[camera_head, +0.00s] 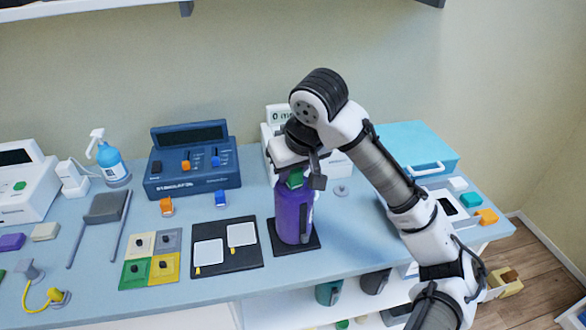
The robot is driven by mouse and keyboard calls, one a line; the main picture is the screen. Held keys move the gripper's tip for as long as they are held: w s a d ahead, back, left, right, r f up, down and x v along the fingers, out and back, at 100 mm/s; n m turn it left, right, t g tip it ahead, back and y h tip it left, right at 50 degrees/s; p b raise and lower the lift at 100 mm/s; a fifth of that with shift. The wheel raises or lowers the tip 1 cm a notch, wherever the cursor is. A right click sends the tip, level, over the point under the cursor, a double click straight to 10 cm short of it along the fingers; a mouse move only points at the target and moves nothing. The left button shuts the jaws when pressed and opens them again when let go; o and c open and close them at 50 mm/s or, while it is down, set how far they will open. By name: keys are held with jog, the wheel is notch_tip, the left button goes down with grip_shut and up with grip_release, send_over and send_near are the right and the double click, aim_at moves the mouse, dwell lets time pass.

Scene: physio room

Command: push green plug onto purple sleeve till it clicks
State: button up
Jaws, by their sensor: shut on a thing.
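The purple sleeve (290,220) stands upright on a dark square base near the front of the table. The green plug (295,178) is at the top of the sleeve, partly hidden by my gripper. My gripper (303,184) points down over the sleeve and is shut on the green plug. Whether the plug sits fully on the sleeve or just above it, I cannot tell.
A blue-grey stimulator unit (193,160) stands behind left, and a turquoise case (415,148) at the back right. A black board with two white pads (225,262) lies left of the sleeve. The table front right of the sleeve is clear.

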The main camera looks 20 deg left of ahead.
dwell(0.3)
jog(key=o, duration=0.9)
jog(key=shift+c, duration=0.2)
jog(key=shift+r, duration=0.1)
notch_tip(320, 180, up, 5)
jog(key=p, duration=0.5)
jog(key=shift+r+p, duration=0.55)
jog(key=shift+r, duration=0.35)
